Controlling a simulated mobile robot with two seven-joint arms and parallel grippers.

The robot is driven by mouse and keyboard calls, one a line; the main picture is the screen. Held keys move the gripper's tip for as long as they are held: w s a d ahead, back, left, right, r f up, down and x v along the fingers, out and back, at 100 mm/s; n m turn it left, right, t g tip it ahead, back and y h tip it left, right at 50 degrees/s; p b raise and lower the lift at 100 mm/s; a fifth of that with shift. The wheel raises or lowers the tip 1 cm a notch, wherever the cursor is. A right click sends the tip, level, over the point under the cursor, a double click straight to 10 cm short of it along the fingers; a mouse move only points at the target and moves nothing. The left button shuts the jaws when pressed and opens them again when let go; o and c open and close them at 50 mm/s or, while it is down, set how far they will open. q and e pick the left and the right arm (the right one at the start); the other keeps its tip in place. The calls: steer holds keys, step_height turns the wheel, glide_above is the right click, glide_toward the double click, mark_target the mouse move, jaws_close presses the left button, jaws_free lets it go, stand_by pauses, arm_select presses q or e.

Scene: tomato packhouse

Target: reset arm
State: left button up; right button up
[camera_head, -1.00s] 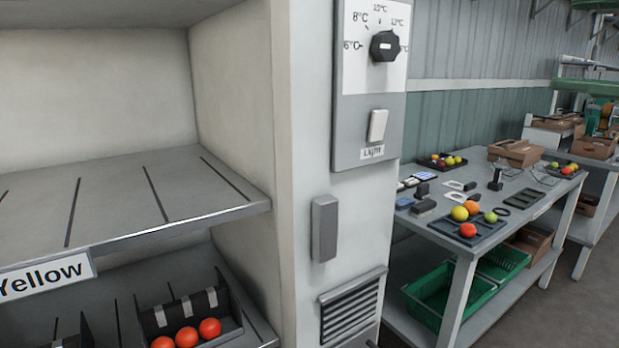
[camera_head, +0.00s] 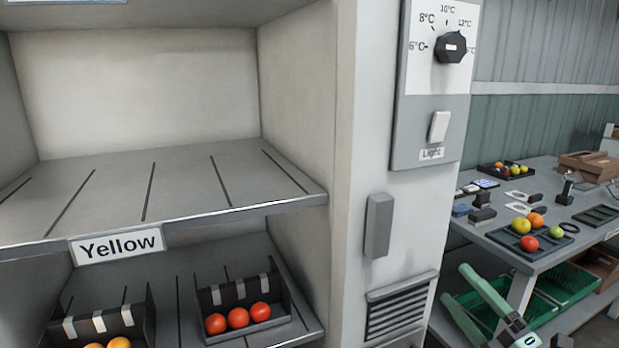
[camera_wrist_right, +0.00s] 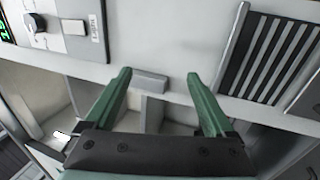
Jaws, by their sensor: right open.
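My right gripper (camera_head: 466,292) shows at the lower right of the head view, in front of the work table. In the right wrist view its two green fingers (camera_wrist_right: 160,92) stand wide apart with nothing between them. Beyond them are the cabinet's pale front, a grey handle block (camera_wrist_right: 150,82) and the vent grille (camera_wrist_right: 268,55). My left gripper is not in either view.
The cabinet (camera_head: 345,150) has a dial (camera_head: 450,47), a light switch (camera_head: 439,126) and a handle (camera_head: 378,225). Its upper shelf (camera_head: 150,190), labelled Yellow (camera_head: 117,245), is empty. Black boxes of red tomatoes (camera_head: 238,317) and orange tomatoes (camera_head: 119,343) sit below. The work table (camera_head: 510,258) stands right.

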steer(key=s+a+f+m+g+h, duration=0.1)
steer(key=s+f+m+h, duration=0.1)
steer(key=f+m, duration=0.35)
steer(key=s+a+f+m+g+h, duration=0.1)
steer(key=f+m+h, duration=0.15)
steer(key=f, duration=0.55)
steer(key=s+a+f+m+g, duration=0.5)
steer(key=s+a+f+m, duration=0.1)
steer(key=s+f, duration=0.45)
steer(key=s+a+f+m+g, duration=0.4)
steer(key=s+a+f+m, duration=0.15)
steer(key=s+f, duration=0.45)
arm_select(q)
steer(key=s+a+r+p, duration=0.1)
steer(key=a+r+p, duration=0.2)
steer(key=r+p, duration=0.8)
steer(key=p, duration=0.4)
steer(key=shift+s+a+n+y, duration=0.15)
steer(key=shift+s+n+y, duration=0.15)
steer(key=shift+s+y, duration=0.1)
arm_select(e)
steer(key=d+r+m+h, duration=0.1)
steer(key=d+r, duration=0.3)
steer(key=r, duration=0.7)
steer(key=shift+w+d+t, duration=0.2)
steer(key=shift+w+t, duration=0.2)
steer(key=shift+f, duration=0.1)
